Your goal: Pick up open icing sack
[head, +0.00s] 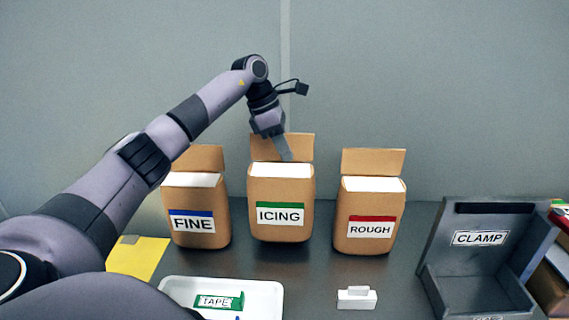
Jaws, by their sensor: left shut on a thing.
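The open icing sack (282,190) is a brown paper bag with a white top, a raised back flap and a green-banded ICING label. It is upright in the middle of a row of three sacks. My left gripper (285,153) reaches down from above and is shut on the icing sack at its raised back flap. The fingertips are small and partly hidden at the flap. I cannot tell whether the sack's base is clear of the table. My right gripper is not in view.
The FINE sack (197,205) stands close on the left and the ROUGH sack (368,205) on the right. In front are a white tray (268,300) with a TAPE item, a small white block (357,299) and a yellow sheet (138,257). A grey CLAMP box (480,265) stands at right.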

